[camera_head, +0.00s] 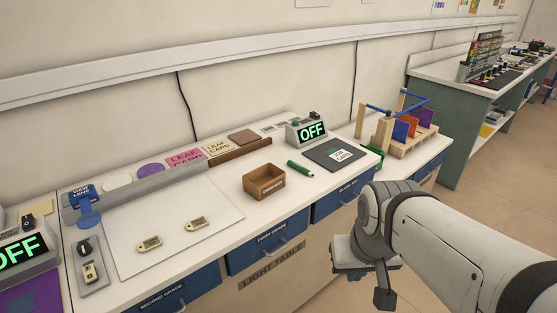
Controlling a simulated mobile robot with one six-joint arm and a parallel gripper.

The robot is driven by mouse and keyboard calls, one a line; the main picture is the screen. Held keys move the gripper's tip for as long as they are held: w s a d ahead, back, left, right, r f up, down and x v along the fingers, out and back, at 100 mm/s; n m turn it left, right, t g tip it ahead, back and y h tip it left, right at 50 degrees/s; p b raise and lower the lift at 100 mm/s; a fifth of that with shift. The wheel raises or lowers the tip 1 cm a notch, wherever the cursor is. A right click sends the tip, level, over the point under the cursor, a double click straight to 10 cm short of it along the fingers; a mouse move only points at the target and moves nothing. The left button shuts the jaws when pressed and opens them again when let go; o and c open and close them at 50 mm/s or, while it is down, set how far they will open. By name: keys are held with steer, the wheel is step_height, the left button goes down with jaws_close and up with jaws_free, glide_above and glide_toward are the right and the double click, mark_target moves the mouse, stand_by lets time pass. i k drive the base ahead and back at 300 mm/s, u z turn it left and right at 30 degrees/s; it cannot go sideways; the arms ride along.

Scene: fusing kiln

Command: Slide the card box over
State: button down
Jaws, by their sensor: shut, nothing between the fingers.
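My gripper (385,299) hangs at the lower right, in front of the bench and well apart from the box. Its dark fingers are shut with nothing between them.
A green marker (300,168) and a dark job-card board (334,154) lie right of the box. A brown card rail (240,149) runs behind it. Two small tags lie on the pale panel (170,222). A wooden rack (400,135) stands farther right. Clear bench lies around the box.

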mark_target(260, 183)
steer(key=i, duration=0.95)
steer(key=u, duration=0.1)
